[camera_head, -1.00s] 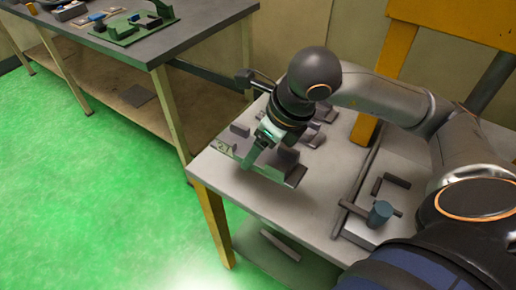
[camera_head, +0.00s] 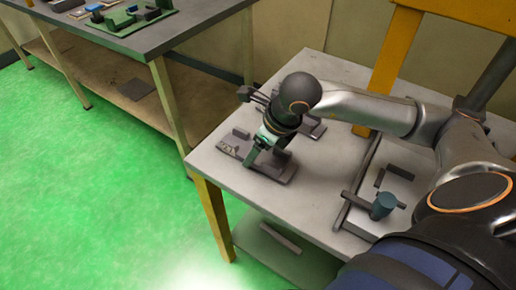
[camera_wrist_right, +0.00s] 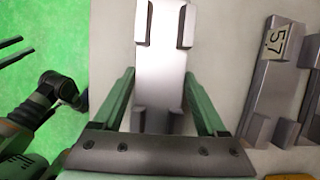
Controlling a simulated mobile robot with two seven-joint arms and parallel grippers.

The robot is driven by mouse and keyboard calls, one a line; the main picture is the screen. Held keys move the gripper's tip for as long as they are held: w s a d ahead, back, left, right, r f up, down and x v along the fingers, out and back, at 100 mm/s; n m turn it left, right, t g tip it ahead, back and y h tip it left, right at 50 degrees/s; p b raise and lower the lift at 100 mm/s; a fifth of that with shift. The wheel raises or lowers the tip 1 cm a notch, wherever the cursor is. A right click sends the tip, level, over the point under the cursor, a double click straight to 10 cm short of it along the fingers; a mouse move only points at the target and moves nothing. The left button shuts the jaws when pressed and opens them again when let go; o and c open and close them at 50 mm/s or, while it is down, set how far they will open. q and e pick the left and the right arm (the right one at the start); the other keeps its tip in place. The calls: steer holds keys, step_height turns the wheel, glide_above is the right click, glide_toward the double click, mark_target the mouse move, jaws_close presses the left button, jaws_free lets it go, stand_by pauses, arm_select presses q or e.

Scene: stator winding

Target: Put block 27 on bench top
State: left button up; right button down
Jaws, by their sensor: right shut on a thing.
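Block 27 (camera_head: 229,147) is a grey plate with raised parts and a number label at its left end. It lies level, on or very close to the light bench top (camera_head: 318,195), near its left corner. I cannot tell if it touches fully. My right gripper (camera_head: 254,154) points down and is shut on the block. In the right wrist view the block (camera_wrist_right: 160,65) lies between the two green fingers of that gripper (camera_wrist_right: 160,80). The arm hides part of the block in the head view.
Another grey block (camera_head: 316,129) is just behind the gripper, partly hidden. A block labelled 57 (camera_wrist_right: 278,50) lies to the right in the wrist view. The bench's middle is clear.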

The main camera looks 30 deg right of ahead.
jaws_free()
steer(key=shift+f, duration=0.1)
steer(key=shift+s+r, duration=0.1)
steer(key=shift+r, duration=0.4)
steer(key=p+v, duration=0.1)
steer(key=v, duration=1)
steer(key=shift+s, duration=0.2)
steer(key=shift+r, duration=0.1)
